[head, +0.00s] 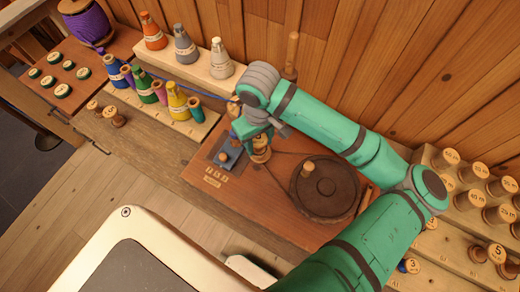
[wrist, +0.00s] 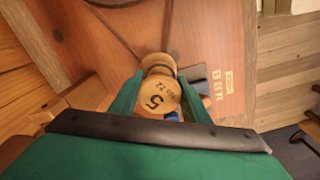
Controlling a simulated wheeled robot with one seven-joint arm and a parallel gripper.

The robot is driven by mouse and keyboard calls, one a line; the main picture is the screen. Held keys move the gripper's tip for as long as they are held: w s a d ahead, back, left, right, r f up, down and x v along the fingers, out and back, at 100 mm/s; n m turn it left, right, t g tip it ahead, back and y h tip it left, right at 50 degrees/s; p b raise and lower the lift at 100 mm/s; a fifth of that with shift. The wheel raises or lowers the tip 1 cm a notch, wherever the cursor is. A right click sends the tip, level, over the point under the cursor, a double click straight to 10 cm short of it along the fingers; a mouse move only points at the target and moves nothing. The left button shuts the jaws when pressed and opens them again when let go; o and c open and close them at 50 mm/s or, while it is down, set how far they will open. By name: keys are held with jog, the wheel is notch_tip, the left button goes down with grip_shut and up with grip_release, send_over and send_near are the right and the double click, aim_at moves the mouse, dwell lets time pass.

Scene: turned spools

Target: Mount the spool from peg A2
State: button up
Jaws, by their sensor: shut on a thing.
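My gripper (head: 257,143) hangs over the wooden board (head: 240,205) and is shut on a light wooden spool (head: 262,155). The wrist view shows the spool's round end (wrist: 158,97), marked with a large 5 and smaller print, between the two green fingers (wrist: 158,84). A narrower neck and another flange show beyond it. I cannot tell whether the spool touches anything below. No label reading A2 is legible.
A dark round wheel with a knob (head: 326,188) sits right of the gripper. Pale racks with several spools (head: 475,185) stand at the right. Coloured cones (head: 187,50) stand on a stepped rack at the left. An upright wooden rod (head: 291,55) rises behind the gripper.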

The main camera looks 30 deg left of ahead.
aim_at(261, 139)
jog(key=shift+w+d, duration=0.2)
jog(key=shift+d, duration=0.05)
jog(key=shift+f, duration=0.1)
dwell(0.3)
jog(key=shift+f, duration=0.2)
jog(key=shift+s+a+f, duration=0.1)
jog(key=shift+f, duration=0.45)
dwell(1.4)
jog(key=o, duration=0.8)
jog(key=shift+c, duration=0.2)
jog(key=shift+r, duration=5.5)
